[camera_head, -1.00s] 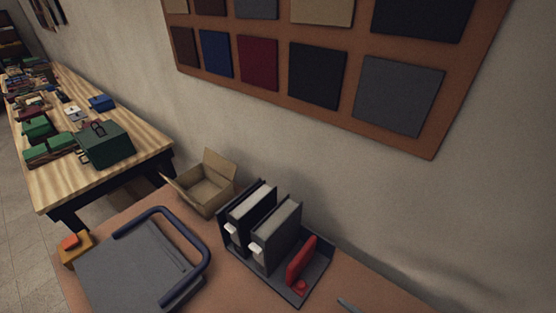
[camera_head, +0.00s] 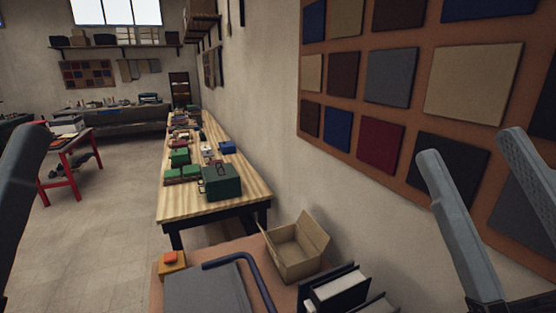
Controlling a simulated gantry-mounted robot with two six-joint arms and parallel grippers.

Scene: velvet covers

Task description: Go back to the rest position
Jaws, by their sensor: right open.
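My right gripper (camera_head: 480,165) is raised at the right of the head view, in front of the swatch board. Its two grey fingers are spread apart with nothing between them. At the left edge a dark part of my left arm (camera_head: 22,190) shows, but its gripper's fingers cannot be made out. Below, the near table (camera_head: 250,245) is partly cut off by the bottom edge of the picture.
The near table holds an open cardboard box (camera_head: 295,250), dark binders (camera_head: 335,288), a grey board with a blue bar (camera_head: 205,290) and an orange block (camera_head: 172,262). A long wooden table (camera_head: 225,200) with green boxes stands behind. Floor (camera_head: 110,215) is clear at left.

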